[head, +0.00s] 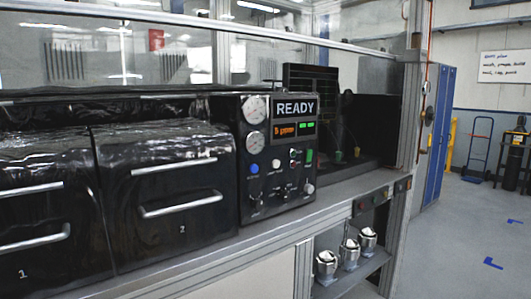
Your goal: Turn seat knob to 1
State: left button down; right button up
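A dark control panel (279,150) stands on the bench at the middle of the head view. Its screen (295,108) reads READY, above a small orange text line and green lights. Several small knobs sit on its lower half, among them one at the lower left (256,198), one at the lower middle (277,193) and one at the lower right (309,188). Their labels are too small to read, so I cannot tell which is the seat knob or where it points. Neither of my grippers is in view.
Two black chambers with silver handles, marked 1 (30,215) and 2 (165,185), stand left of the panel. A narrow bench ledge (230,246) runs in front. Metal housings (349,254) sit on a lower shelf. Open floor (465,225) lies at right.

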aim_at(258, 204)
jog(key=i+l+u, duration=0.1)
jog(key=l, duration=0.25)
jog(key=i+l+u, duration=0.15)
jog(key=i+l, duration=0.2)
jog(key=i+l+u, duration=0.1)
jog(key=l, duration=0.4)
jog(key=i, duration=0.05)
